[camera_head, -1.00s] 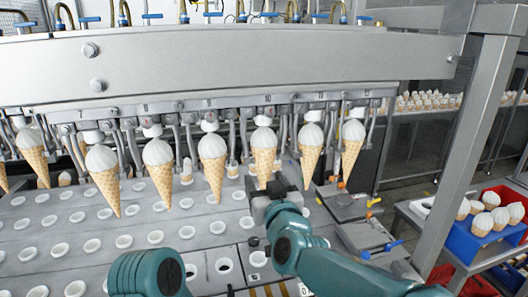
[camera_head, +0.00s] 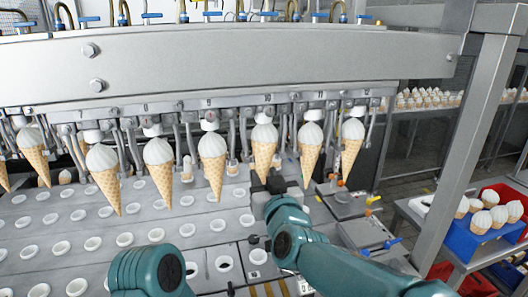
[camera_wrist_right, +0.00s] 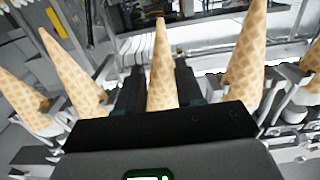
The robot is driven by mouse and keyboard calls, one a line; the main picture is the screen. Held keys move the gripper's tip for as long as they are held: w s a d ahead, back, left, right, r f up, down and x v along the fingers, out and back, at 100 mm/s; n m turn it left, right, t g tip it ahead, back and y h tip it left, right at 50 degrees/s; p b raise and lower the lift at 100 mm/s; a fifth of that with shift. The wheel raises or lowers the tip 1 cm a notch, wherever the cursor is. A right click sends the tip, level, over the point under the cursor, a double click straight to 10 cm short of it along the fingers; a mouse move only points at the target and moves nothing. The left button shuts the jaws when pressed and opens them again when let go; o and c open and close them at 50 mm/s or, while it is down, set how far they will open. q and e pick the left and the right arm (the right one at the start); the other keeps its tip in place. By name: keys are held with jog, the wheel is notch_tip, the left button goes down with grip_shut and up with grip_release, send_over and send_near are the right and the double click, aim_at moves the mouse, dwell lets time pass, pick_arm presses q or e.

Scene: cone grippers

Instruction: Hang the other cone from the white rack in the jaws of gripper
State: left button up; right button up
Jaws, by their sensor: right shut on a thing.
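My right gripper (camera_head: 275,185) is shut on a cone (camera_head: 264,150) with white cream, near its lower tip. The cone is upright, point down, with its cream top just under a jaw of the white rack (camera_head: 250,107). I cannot tell whether that jaw grips it. In the right wrist view the held cone (camera_wrist_right: 162,70) stands between the two dark fingers. Other cones hang in the row, including one to the left (camera_head: 212,160) and one to the right (camera_head: 310,150). My left gripper is not in view.
Neighbouring cones hang close on both sides of my right gripper. Below is a grey plate (camera_head: 90,225) with rows of round holes. A blue crate (camera_head: 466,242) and a red crate (camera_head: 515,192) with cones stand at the right. A thick metal post (camera_head: 475,140) rises before them.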

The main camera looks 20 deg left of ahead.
jog(key=shift+s+d, duration=0.15)
jog(key=shift+s, duration=0.1)
jog(key=shift+b+v, duration=0.95)
jog(key=shift+v, duration=0.45)
jog(key=shift+b+v, duration=0.9)
jog(key=shift+v, duration=1.7)
